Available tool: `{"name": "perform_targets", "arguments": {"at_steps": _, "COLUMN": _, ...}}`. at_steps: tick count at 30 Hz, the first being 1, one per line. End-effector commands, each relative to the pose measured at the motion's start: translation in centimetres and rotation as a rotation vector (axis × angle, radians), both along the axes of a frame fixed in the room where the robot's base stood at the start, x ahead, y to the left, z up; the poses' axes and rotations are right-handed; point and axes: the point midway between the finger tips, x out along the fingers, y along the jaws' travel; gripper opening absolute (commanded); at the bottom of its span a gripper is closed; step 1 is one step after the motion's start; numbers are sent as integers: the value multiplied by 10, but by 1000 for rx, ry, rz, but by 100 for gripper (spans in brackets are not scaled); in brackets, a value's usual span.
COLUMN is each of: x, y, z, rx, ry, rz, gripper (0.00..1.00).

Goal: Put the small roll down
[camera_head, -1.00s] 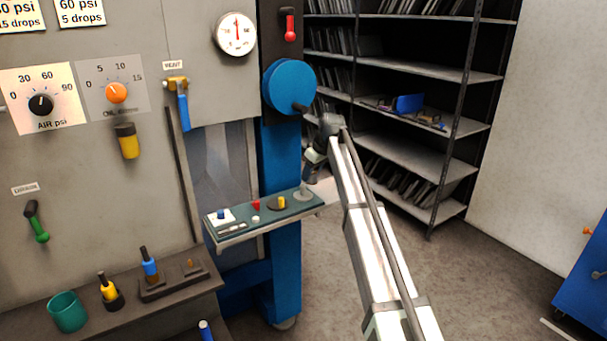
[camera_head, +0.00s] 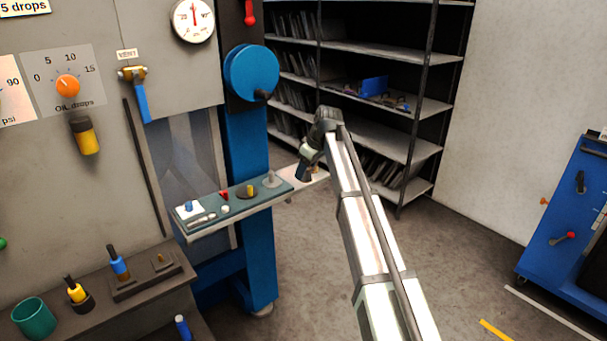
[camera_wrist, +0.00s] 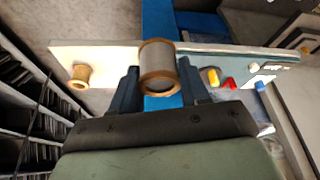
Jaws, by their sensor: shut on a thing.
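The small roll (camera_wrist: 158,68), grey with tan ends, is between the fingers of my gripper (camera_wrist: 160,88) in the wrist view. The fingers are shut on it, one at each side. In the head view my gripper (camera_head: 304,171) is at the bare right end of the shelf (camera_head: 305,186), and the roll cannot be made out there. In the wrist view a second tan-ended spool (camera_wrist: 79,76) stands on the pale bare part of the shelf (camera_wrist: 108,58), left of my gripper. Whether the held roll touches the shelf cannot be told.
A green mat (camera_head: 212,220) with several small parts covers the rest of the shelf. A blue column (camera_head: 258,240) with a round blue drum (camera_head: 251,72) stands behind it. A rack (camera_head: 408,140) is at the back, and a blue cabinet (camera_head: 560,215) is at the right.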

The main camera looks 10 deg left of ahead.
Motion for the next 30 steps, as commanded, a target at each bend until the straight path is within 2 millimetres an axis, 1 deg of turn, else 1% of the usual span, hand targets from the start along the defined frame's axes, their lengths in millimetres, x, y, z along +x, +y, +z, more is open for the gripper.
{"name": "perform_targets", "arguments": {"at_steps": 1, "x": 18, "y": 9, "z": 2, "rx": -2, "ry": 3, "rz": 5, "gripper": 16}}
{"name": "perform_targets", "arguments": {"at_steps": 2, "x": 26, "y": 14, "z": 2, "rx": -2, "ry": 5, "rz": 8, "gripper": 16}}
{"name": "perform_targets", "arguments": {"at_steps": 5, "x": 58, "y": 31, "z": 4, "rx": -5, "ry": 9, "rz": 15, "gripper": 16}}
{"name": "perform_targets", "arguments": {"at_steps": 6, "x": 72, "y": 36, "z": 5, "rx": -5, "ry": 9, "rz": 15, "gripper": 16}}
{"name": "perform_targets", "arguments": {"at_steps": 9, "x": 105, "y": 48, "z": 8, "rx": -7, "ry": 8, "rz": 11, "gripper": 16}}
{"name": "perform_targets", "arguments": {"at_steps": 12, "x": 131, "y": 55, "z": 12, "rx": -5, "ry": 3, "rz": 1, "gripper": 16}}
{"name": "perform_targets", "arguments": {"at_steps": 15, "x": 143, "y": 58, "z": 14, "rx": -3, "ry": -4, "rz": -9, "gripper": 16}}
{"name": "perform_targets", "arguments": {"at_steps": 19, "x": 144, "y": 58, "z": 6, "rx": 3, "ry": -11, "rz": -30, "gripper": 16}}
{"name": "perform_targets", "arguments": {"at_steps": 27, "x": 143, "y": 57, "z": -35, "rx": 3, "ry": -10, "rz": -32, "gripper": 16}}
{"name": "perform_targets", "arguments": {"at_steps": 30, "x": 144, "y": 57, "z": -46, "rx": 3, "ry": -11, "rz": -31, "gripper": 16}}
